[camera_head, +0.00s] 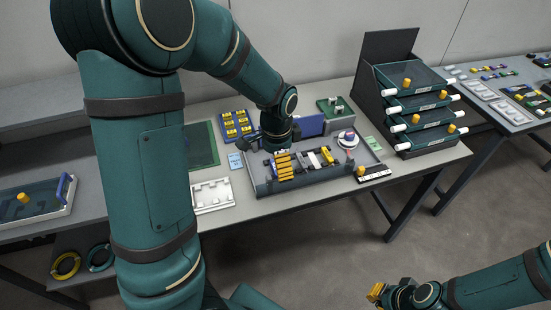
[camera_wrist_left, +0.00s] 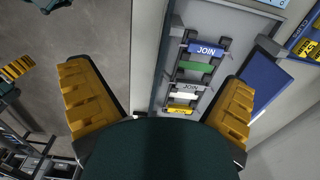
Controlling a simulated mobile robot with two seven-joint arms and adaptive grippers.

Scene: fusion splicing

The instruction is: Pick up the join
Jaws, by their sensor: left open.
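In the left wrist view a blue piece labelled JOIN (camera_wrist_left: 206,50) lies in a slotted rack inside a grey tray. A grey piece (camera_wrist_left: 187,87), also labelled JOIN, lies lower in that rack. My left gripper (camera_wrist_left: 157,103) is open and empty. Its yellow fingers are spread wide, with the rack showing beyond and between them. In the head view my left arm reaches down over the grey tray (camera_head: 262,188), and its wrist hides part of the tray. My right gripper (camera_head: 377,292) is low at the right, away from the table; its opening is unclear.
In the rack a green piece (camera_wrist_left: 195,67), a white piece (camera_wrist_left: 183,96) and a yellow piece (camera_wrist_left: 180,111) sit near the JOIN pieces. A white holder (camera_head: 211,196) stands left of the tray. A drawer stack (camera_head: 418,105) stands right. The front floor is clear.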

